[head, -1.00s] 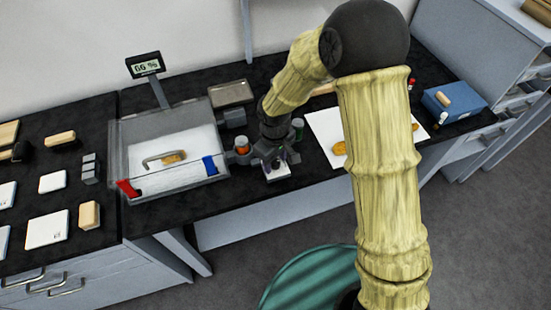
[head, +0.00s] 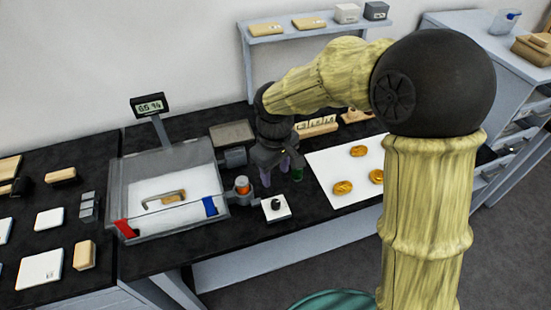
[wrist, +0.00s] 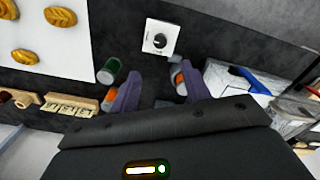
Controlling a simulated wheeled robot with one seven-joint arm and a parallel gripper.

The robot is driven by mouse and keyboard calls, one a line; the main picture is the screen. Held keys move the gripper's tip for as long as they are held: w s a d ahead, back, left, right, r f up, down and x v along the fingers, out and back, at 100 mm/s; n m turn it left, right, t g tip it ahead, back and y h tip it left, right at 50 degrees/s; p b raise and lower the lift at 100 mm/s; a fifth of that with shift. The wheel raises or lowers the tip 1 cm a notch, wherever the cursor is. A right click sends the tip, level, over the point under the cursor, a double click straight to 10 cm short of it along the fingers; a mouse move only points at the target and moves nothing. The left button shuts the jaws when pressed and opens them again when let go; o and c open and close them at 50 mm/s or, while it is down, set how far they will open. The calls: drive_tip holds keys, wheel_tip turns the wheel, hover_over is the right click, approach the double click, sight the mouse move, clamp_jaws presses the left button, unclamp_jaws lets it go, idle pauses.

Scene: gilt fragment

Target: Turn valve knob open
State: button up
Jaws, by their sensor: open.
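The valve knob (head: 276,204) is a small black knob on a white square plate (head: 284,214), beside the clear chamber on the black bench. In the wrist view the knob (wrist: 159,41) shows a light pointer mark, and its plate lies beyond the fingertips. My gripper (head: 275,173) is behind the knob in the head view, fingers pointing down, apart from it. In the wrist view my gripper (wrist: 158,84) is open, with its two purple fingers spread and nothing held between them.
The clear chamber (head: 130,170) has a display (head: 149,106) reading about 65 %. An orange-filled jar (head: 242,186) and a green vial (head: 298,170) stand close to my fingers. A white sheet (head: 330,165) with gold pieces lies to the right. A wall shelf (head: 290,33) is behind.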

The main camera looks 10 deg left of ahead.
wheel_tip(320, 180, up, 4)
drive_tip(key=shift+r, duration=0.1)
idle(0.5)
drive_tip(key=s+d+f+m, duration=0.1)
drive_tip(key=d+m, duration=0.3)
drive_tip(key=d, duration=0.4)
drive_tip(key=s+d+f+m+t+p, duration=0.1)
drive_tip(key=s+d+m, duration=0.2)
drive_tip(key=d, duration=0.6)
drive_tip(key=s+d+f+m+t, duration=0.1)
drive_tip(key=s+d+m, duration=0.2)
drive_tip(key=d, duration=0.5)
drive_tip(key=shift+d+f+m+p, duration=0.15)
drive_tip(key=shift+d+m+p, duration=0.2)
drive_tip(key=shift+m, duration=0.45)
